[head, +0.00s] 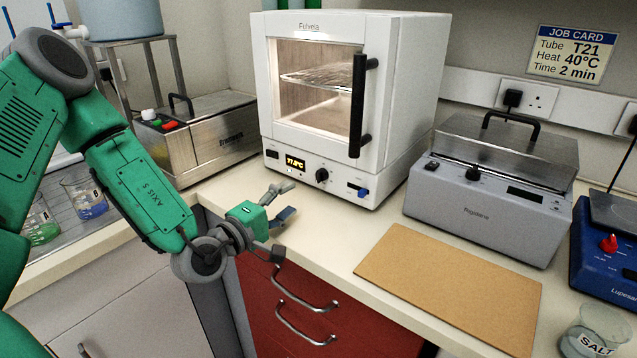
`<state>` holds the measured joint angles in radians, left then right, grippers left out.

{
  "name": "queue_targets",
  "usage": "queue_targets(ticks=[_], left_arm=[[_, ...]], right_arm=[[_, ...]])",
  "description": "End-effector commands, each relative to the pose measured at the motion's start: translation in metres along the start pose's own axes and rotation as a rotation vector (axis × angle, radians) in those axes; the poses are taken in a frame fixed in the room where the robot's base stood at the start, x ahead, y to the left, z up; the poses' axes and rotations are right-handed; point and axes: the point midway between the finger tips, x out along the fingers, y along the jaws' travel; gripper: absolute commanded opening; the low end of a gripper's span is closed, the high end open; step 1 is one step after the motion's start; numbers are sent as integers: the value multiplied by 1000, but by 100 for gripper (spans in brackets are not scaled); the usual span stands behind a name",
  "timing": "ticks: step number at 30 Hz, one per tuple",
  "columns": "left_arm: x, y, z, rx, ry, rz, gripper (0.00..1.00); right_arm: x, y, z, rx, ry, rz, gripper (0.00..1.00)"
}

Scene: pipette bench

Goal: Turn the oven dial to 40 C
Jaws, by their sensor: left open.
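The white oven (418,75) stands at the back of the bench with its glass door shut and its inside lit. Its black dial (321,175) sits on the lower front panel. Left of the dial, a small lit display (296,162) seems to read 77.0°C, though the first digit is hard to make out. My left gripper (286,201) is open and empty, in front of and below the panel, left of the dial and apart from it. My right gripper is not in view.
A job card (572,54) on the wall reads Heat 40°C. A grey lidded bath (480,205) stands right of the oven, a steel bath (195,140) left. A brown board (450,285) lies in front, with a salt beaker (594,335) beside it. Red drawers (305,290) are below.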

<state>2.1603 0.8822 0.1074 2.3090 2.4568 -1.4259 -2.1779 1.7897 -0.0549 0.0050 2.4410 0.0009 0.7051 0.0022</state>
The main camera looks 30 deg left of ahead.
Motion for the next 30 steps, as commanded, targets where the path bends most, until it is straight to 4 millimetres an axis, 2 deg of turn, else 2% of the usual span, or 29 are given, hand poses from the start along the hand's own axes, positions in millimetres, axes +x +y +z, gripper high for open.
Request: queue_targets(ticks=[3, 9, 15, 21, 28, 29, 30], left_arm=[[27, -1, 0, 1, -2, 3, 45], [69, -3, -3, -2, -1, 2, 45], [97, -2, -2, -3, -2, 1, 45], [108, -1, 0, -3, -2, 0, 45], [109, -1, 0, -3, -3, -1, 45], [109, -1, -1, -4, -3, -1, 42], [108, -1, -1, -4, -3, -1, 28]], right_arm=[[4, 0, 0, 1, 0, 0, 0], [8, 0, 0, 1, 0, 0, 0], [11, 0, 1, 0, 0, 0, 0], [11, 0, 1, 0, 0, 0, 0], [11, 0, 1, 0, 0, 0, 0], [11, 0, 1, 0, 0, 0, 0], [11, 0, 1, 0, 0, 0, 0]])
